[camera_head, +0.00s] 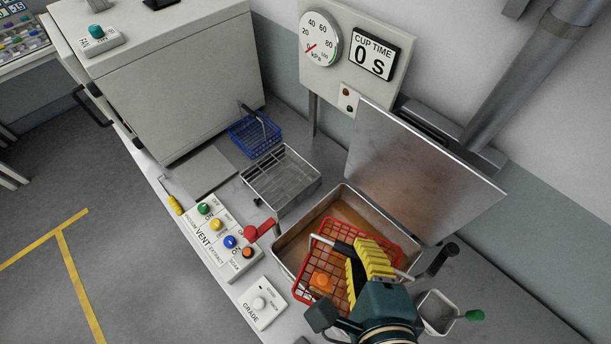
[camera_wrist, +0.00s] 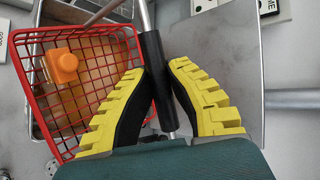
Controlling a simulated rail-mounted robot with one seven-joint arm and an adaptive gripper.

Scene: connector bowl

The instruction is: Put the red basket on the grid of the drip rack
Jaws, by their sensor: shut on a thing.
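The red basket (camera_head: 345,288) is a wire-mesh basket with an orange piece (camera_head: 321,282) inside. It hangs over the open metal tank (camera_head: 284,255); how far it is above the rim is hard to tell. My gripper (camera_head: 362,262), with yellow ridged fingers, is shut on the black grip of the basket's handle (camera_wrist: 152,55). In the wrist view the basket (camera_wrist: 118,32) lies to the left of the fingers and looks tilted. The drip rack (camera_head: 281,180) is a metal tray with a grid, left of and behind the tank. Its grid looks empty.
A blue basket (camera_head: 254,134) stands just behind the drip rack. The tank's raised lid (camera_head: 420,165) is to the right. A panel of coloured buttons (camera_head: 219,238) lies left of the tank. A small cup with a green-handled tool (camera_head: 474,315) is at the right.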

